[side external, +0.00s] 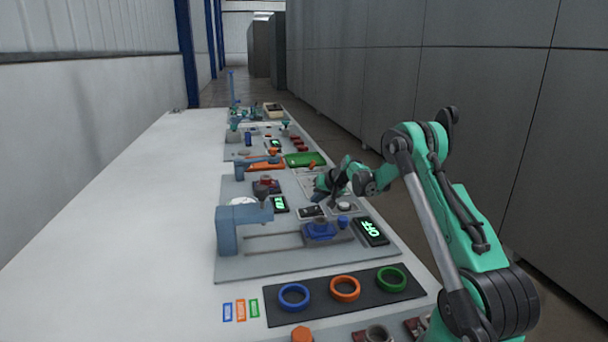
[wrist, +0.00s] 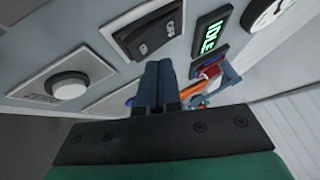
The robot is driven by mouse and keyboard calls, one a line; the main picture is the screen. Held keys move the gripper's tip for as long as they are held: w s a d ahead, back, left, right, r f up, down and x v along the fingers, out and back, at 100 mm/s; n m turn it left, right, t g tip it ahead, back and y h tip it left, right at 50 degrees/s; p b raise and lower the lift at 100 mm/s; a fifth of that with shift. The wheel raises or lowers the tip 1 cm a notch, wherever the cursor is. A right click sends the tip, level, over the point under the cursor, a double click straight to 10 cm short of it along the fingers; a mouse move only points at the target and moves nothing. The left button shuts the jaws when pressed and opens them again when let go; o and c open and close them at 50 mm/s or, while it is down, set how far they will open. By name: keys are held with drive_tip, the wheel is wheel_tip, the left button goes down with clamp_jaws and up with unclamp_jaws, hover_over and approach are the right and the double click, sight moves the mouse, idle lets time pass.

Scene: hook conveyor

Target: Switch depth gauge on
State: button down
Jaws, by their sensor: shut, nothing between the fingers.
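A blue gauge stand (side external: 236,228) with an arm reaching right stands on a grey panel. A display on the right edge of that panel (side external: 371,231) reads OFF in green. A black rocker switch (side external: 311,211) sits on a light plate behind the stand's rail. It shows large in the wrist view (wrist: 147,30), its markings too small to read surely. My gripper (side external: 322,195) is low over the panel, just behind the switch. In the wrist view its dark fingers (wrist: 158,85) are together, empty, and point toward the switch plate; I cannot tell if they touch it.
A round white button (wrist: 68,87) lies left of the switch in the wrist view. A green display (wrist: 210,33) reads IDLE, beside a round dial (wrist: 268,10). A blue cup-like part (side external: 320,230) sits on a carriage. Three coloured rings (side external: 345,289) lie in front. The white table's left side is clear.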

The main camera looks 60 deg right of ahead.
sight(315, 210)
drive_tip(key=shift+f, duration=0.1)
drive_tip(key=shift+f, duration=0.35)
drive_tip(key=shift+s+d+f, duration=0.1)
drive_tip(key=shift+f, duration=0.25)
idle(0.5)
drive_tip(key=shift+r, duration=0.15)
drive_tip(key=shift+r, duration=0.65)
drive_tip(key=shift+w+a+r, duration=0.1)
drive_tip(key=shift+a+r, duration=0.05)
drive_tip(key=shift+r, duration=0.7)
drive_tip(key=shift+w+a+r, duration=0.1)
drive_tip(key=shift+w+r, duration=0.05)
drive_tip(key=shift+r, duration=0.65)
drive_tip(key=shift+w+a+r, duration=0.1)
drive_tip(key=shift+a+r, duration=0.05)
drive_tip(key=shift+r, duration=0.7)
